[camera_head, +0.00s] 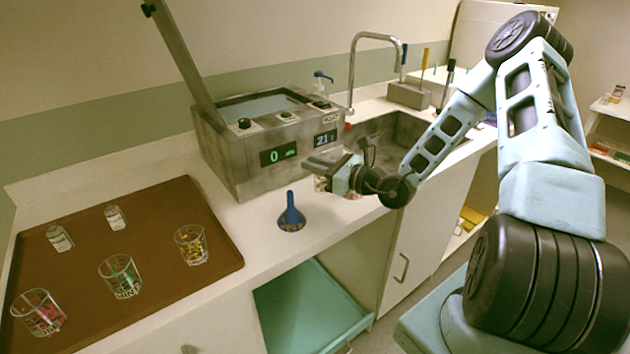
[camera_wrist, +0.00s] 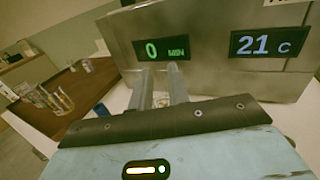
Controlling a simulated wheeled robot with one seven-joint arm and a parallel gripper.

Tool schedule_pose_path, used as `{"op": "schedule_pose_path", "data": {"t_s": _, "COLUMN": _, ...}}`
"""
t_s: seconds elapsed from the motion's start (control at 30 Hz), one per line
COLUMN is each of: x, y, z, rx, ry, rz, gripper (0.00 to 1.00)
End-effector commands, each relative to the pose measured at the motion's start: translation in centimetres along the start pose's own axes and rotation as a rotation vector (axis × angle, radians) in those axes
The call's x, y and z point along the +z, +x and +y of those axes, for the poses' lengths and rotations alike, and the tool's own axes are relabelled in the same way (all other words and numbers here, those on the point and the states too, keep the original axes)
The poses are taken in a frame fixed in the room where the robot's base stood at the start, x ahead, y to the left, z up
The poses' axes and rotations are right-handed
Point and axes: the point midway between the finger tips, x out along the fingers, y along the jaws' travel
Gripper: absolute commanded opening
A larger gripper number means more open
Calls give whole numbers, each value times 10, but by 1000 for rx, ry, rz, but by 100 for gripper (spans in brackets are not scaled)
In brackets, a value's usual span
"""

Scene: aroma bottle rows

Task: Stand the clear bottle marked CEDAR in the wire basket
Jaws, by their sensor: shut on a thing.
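My gripper (camera_head: 322,168) is in front of the steel water bath, above the counter. It is shut on a small, pale, clear-looking thing (camera_head: 320,184), mostly hidden by the fingers; I cannot read any mark on it. In the wrist view the fingers (camera_wrist: 163,80) point at the bath's front, and what they hold is not clear. Two small clear bottles with white labels, a left one (camera_head: 60,238) and a right one (camera_head: 115,217), stand on the brown tray (camera_head: 165,205). Their labels are too small to read. I cannot make out a wire basket.
The steel water bath (camera_head: 240,172) shows 0 and 21. Three glasses with coloured contents, one (camera_head: 191,245) near the tray's right edge, stand on the tray. A blue funnel-shaped thing (camera_head: 291,216) stands near the counter's front edge. A sink with a tap (camera_head: 352,70) is behind my arm.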

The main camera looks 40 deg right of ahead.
Motion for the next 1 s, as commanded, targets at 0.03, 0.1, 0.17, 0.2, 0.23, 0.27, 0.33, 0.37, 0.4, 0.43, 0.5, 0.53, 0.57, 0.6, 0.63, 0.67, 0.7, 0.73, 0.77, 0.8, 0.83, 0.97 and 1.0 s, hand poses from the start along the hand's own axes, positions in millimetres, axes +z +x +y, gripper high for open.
{"op": "schedule_pose_path", "data": {"t_s": 0.03, "x": -4, "y": 0, "z": 0, "rx": 0, "ry": 2, "rz": 0, "gripper": 0}}
{"op": "schedule_pose_path", "data": {"t_s": 0.1, "x": -12, "y": 0, "z": 0, "rx": 0, "ry": 3, "rz": 0, "gripper": 0}}
{"op": "schedule_pose_path", "data": {"t_s": 0.17, "x": -21, "y": 0, "z": 0, "rx": 0, "ry": 4, "rz": 1, "gripper": 0}}
{"op": "schedule_pose_path", "data": {"t_s": 0.2, "x": -27, "y": 0, "z": 0, "rx": 0, "ry": 3, "rz": 1, "gripper": 0}}
{"op": "schedule_pose_path", "data": {"t_s": 0.23, "x": -31, "y": 0, "z": 0, "rx": -1, "ry": 3, "rz": 1, "gripper": 0}}
{"op": "schedule_pose_path", "data": {"t_s": 0.27, "x": -34, "y": 0, "z": 0, "rx": -1, "ry": 3, "rz": 1, "gripper": 0}}
{"op": "schedule_pose_path", "data": {"t_s": 0.33, "x": -40, "y": 0, "z": 0, "rx": -1, "ry": 2, "rz": 0, "gripper": 0}}
{"op": "schedule_pose_path", "data": {"t_s": 0.37, "x": -42, "y": 0, "z": 0, "rx": 0, "ry": 1, "rz": -1, "gripper": 0}}
{"op": "schedule_pose_path", "data": {"t_s": 0.4, "x": -43, "y": 0, "z": 0, "rx": 0, "ry": 0, "rz": -1, "gripper": 0}}
{"op": "schedule_pose_path", "data": {"t_s": 0.43, "x": -43, "y": 0, "z": 0, "rx": 0, "ry": 0, "rz": -1, "gripper": 0}}
{"op": "schedule_pose_path", "data": {"t_s": 0.5, "x": -43, "y": 0, "z": 0, "rx": 0, "ry": -1, "rz": -1, "gripper": 0}}
{"op": "schedule_pose_path", "data": {"t_s": 0.53, "x": -43, "y": 0, "z": 0, "rx": 0, "ry": -1, "rz": -1, "gripper": 0}}
{"op": "schedule_pose_path", "data": {"t_s": 0.57, "x": -43, "y": 0, "z": 0, "rx": 0, "ry": -1, "rz": -1, "gripper": 0}}
{"op": "schedule_pose_path", "data": {"t_s": 0.6, "x": -43, "y": 0, "z": 0, "rx": 0, "ry": -1, "rz": -1, "gripper": 0}}
{"op": "schedule_pose_path", "data": {"t_s": 0.63, "x": -43, "y": 0, "z": 0, "rx": 0, "ry": -1, "rz": -1, "gripper": 0}}
{"op": "schedule_pose_path", "data": {"t_s": 0.67, "x": -44, "y": 0, "z": 0, "rx": 0, "ry": 0, "rz": 0, "gripper": 0}}
{"op": "schedule_pose_path", "data": {"t_s": 0.7, "x": -45, "y": 0, "z": 0, "rx": 0, "ry": 0, "rz": 0, "gripper": 0}}
{"op": "schedule_pose_path", "data": {"t_s": 0.73, "x": -46, "y": 0, "z": 0, "rx": 0, "ry": 0, "rz": 0, "gripper": 0}}
{"op": "schedule_pose_path", "data": {"t_s": 0.77, "x": -47, "y": 0, "z": 0, "rx": 0, "ry": 0, "rz": 0, "gripper": 0}}
{"op": "schedule_pose_path", "data": {"t_s": 0.8, "x": -46, "y": 0, "z": 0, "rx": 0, "ry": 0, "rz": 0, "gripper": 29}}
{"op": "schedule_pose_path", "data": {"t_s": 0.83, "x": -46, "y": 0, "z": 0, "rx": 0, "ry": 0, "rz": 0, "gripper": 37}}
{"op": "schedule_pose_path", "data": {"t_s": 0.97, "x": -46, "y": 0, "z": 0, "rx": 0, "ry": 0, "rz": 0, "gripper": 40}}
{"op": "schedule_pose_path", "data": {"t_s": 1.0, "x": -46, "y": 0, "z": 0, "rx": 0, "ry": 0, "rz": 0, "gripper": 40}}
